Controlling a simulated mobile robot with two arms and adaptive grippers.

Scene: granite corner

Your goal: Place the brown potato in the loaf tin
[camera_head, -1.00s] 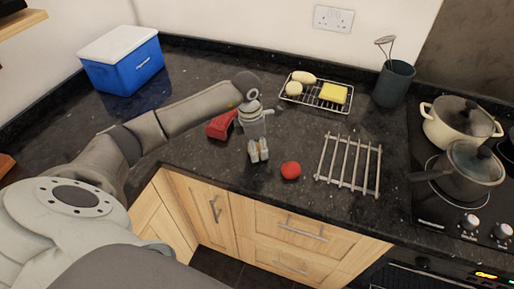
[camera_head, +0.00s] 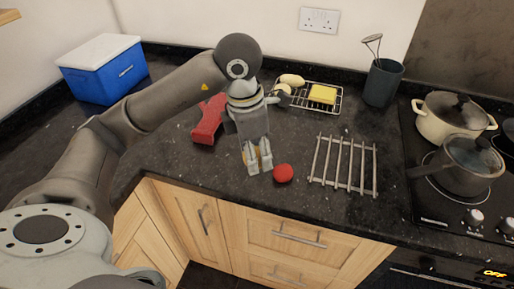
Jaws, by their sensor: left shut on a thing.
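My left gripper (camera_head: 258,170) is above the worktop near its front edge, fingers pointing down. It is shut on a small brownish thing, mostly hidden between the fingers, which I take to be the brown potato. A red angular object (camera_head: 206,122) lies on the worktop to its left, partly behind my arm. It may be the loaf tin, but its inside cannot be made out. A round red item (camera_head: 283,173) sits just right of the fingertips. My right gripper is not in view.
A wire tray (camera_head: 333,110) at the back holds pale oval items (camera_head: 291,80) and a yellow block (camera_head: 322,94). A slatted metal rack (camera_head: 344,166), a dark utensil pot (camera_head: 383,82) and a hob with pots (camera_head: 466,165) stand right. A blue cooler (camera_head: 104,72) is at back left.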

